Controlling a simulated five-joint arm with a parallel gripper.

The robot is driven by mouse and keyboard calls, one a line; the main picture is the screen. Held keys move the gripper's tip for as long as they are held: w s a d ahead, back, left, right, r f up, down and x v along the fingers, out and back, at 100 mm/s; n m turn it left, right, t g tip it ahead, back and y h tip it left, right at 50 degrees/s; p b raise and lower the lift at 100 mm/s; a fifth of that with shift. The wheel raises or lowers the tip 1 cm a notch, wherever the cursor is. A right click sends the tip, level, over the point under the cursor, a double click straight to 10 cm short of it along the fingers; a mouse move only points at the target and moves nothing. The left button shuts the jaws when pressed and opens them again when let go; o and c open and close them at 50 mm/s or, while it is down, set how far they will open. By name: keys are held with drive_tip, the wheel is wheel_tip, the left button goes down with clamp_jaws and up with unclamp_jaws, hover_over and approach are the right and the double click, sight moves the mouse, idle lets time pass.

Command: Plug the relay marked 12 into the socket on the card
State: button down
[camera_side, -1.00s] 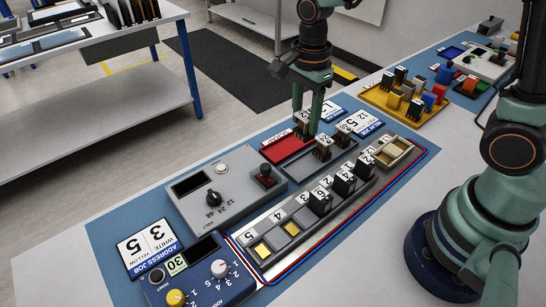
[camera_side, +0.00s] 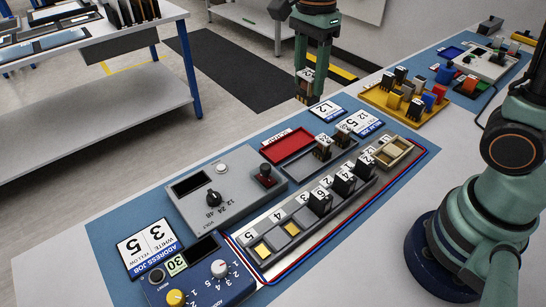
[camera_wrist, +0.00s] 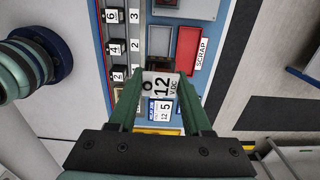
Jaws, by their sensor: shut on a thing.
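My gripper (camera_side: 309,72) is shut on a dark relay (camera_side: 306,88) and holds it in the air above the far edge of the blue mat. In the wrist view the relay's pale top (camera_wrist: 161,86), marked 12 V DC, shows between my fingers (camera_wrist: 160,98).
The red scrap tray (camera_side: 286,144) looks empty. A grey tester (camera_side: 225,187) with a knob and a blue address box (camera_side: 195,275) stand left. A yellow tray (camera_side: 378,98) of parts lies right.

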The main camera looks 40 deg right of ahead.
drive_tip(key=s+a+f, duration=0.6)
drive_tip(key=a, duration=0.4)
drive_tip(key=s+a+f, duration=0.5)
drive_tip(key=s+a, duration=0.1)
drive_tip(key=a, duration=0.4)
drive_tip(key=shift+w+a+f, duration=0.15)
drive_tip(key=shift+f, duration=1.55)
drive_tip(key=shift+w+a+f, duration=0.1)
drive_tip(key=shift+f, duration=1.6)
drive_tip(key=shift+f, duration=0.8)
unclamp_jaws()
wheel_tip(320, 180, up, 8)
drive_tip(key=shift+f, duration=0.2)
